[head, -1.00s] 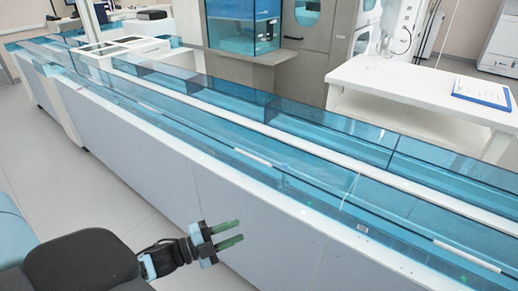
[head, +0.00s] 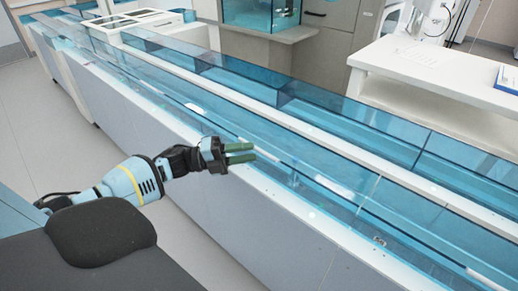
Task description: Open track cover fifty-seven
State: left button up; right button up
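The track has transparent blue covers (head: 345,182) in a long row, and those in view look shut. No number is readable, so I cannot tell which is cover fifty-seven. White handle strips show on the near covers: one (head: 194,108) further back, one (head: 262,154) just beyond my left fingertips, and one (head: 490,279) at the bottom right. My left gripper (head: 254,152) is open and empty, its two green fingers pointing right. It appears in front of the near track edge, close to the middle strip; whether it touches is unclear. My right gripper is not in view.
The track's pale side panel (head: 190,165) drops to the grey floor (head: 45,150). A second row of blue covers (head: 365,123) runs along the far side. A white table (head: 440,75) stands behind at right, and a grey cabinet (head: 340,40) at the back.

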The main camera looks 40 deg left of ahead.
aim_at(259, 149)
pick_arm(q)
jog(key=shift+p+x, duration=0.3)
jog(key=shift+x, duration=1.75)
grip_shut()
